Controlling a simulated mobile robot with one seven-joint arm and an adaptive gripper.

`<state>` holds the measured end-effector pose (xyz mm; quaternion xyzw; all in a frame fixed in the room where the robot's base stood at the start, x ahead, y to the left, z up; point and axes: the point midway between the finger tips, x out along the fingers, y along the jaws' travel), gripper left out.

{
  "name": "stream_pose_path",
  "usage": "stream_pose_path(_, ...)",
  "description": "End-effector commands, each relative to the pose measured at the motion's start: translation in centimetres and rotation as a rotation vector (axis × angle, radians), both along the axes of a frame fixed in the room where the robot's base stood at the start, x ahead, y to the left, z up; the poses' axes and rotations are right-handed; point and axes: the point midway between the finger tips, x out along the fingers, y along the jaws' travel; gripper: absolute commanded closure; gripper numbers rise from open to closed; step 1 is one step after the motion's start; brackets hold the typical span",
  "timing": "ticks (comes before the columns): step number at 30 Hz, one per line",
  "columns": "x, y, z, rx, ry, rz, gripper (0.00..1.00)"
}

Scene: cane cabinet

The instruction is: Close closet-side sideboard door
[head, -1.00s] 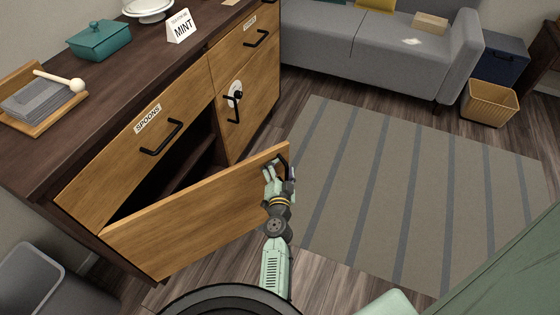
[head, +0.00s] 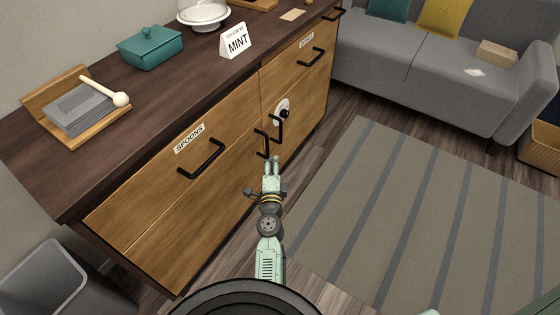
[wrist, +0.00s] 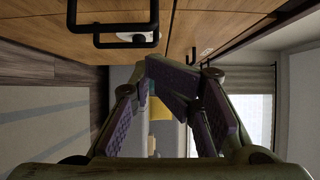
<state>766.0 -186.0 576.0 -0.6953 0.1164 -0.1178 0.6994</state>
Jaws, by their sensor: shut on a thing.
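The sideboard (head: 75,190) runs along the left in the head view. Its wooden door (head: 185,235), under the drawer labelled SPOONS, looks flush with the front. The door's black handle (head: 263,147) is at its upper right corner. My gripper (head: 271,163) is at this handle, with its fingers close together. In the wrist view my gripper (wrist: 175,78) is shut, and black handles show above and left of the fingers. The grip appears to be on the door handle, but the contact itself is hard to see.
The neighbouring door has a black handle with a white round piece (head: 282,106). A teal box (head: 150,48), a MINT sign (head: 235,40) and a tray with a mallet (head: 80,108) stand on top. A grey bin (head: 55,280) is at lower left. The striped rug (head: 420,220) is clear.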

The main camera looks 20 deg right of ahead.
Motion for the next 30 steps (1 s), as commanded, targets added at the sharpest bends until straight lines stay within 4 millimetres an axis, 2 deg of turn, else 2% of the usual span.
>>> stream_pose_path(10, -0.1, -0.1, -0.2, -0.002, 0.003, -0.003, 1.00)
stream_pose_path(13, 0.6, 0.2, -0.2, -0.004, 0.001, 0.010, 1.00)
stream_pose_path(24, 8.8, 4.4, -0.5, -0.005, 0.001, 0.192, 1.00)
stream_pose_path(30, 10.6, 5.7, -0.3, -0.003, 0.003, 0.239, 1.00)
